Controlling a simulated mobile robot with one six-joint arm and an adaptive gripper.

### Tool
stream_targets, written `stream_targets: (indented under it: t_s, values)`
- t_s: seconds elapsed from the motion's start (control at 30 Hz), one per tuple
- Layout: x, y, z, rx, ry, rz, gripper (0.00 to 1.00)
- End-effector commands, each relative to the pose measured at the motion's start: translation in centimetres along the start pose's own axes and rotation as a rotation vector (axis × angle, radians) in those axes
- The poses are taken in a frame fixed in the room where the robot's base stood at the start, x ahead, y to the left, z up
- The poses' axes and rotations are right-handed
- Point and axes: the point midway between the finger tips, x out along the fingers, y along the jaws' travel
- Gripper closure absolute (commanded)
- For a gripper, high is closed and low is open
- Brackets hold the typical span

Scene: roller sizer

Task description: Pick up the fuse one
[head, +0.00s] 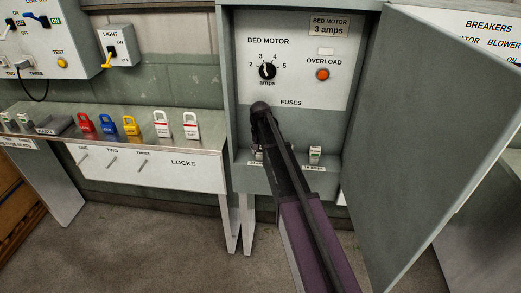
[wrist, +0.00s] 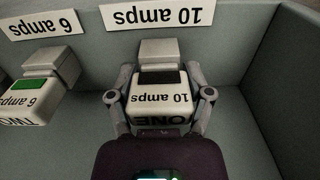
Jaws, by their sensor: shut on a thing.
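Fuse one (wrist: 158,98) is a white block marked "ONE" and "10 amps" with a black band, in the middle of the wrist view. My gripper (wrist: 159,94) is shut on it, with one finger on each side. The fuse is at the "10 amps" label (wrist: 159,16). I cannot tell whether it still touches the shelf. In the head view my gripper (head: 258,153) is at the left of the fuse shelf, and my arm hides most of the fuse.
The open cabinet door (head: 430,140) is close on the right. A bench with several locks (head: 150,140) is at left.

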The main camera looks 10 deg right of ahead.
Motion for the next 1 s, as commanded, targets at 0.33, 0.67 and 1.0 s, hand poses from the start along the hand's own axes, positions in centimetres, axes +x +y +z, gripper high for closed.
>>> stream_targets:
  t_s: [0.33, 0.67, 1.0]
  values:
    - [-0.6, 0.0, 0.0, 0.000, 0.000, 0.000, 0.72]
    - [-2.8, 0.1, 0.0, 0.001, 0.000, 0.000, 0.72]
    - [-4.1, 2.8, 4.7, 0.002, 0.000, 0.000, 0.72]
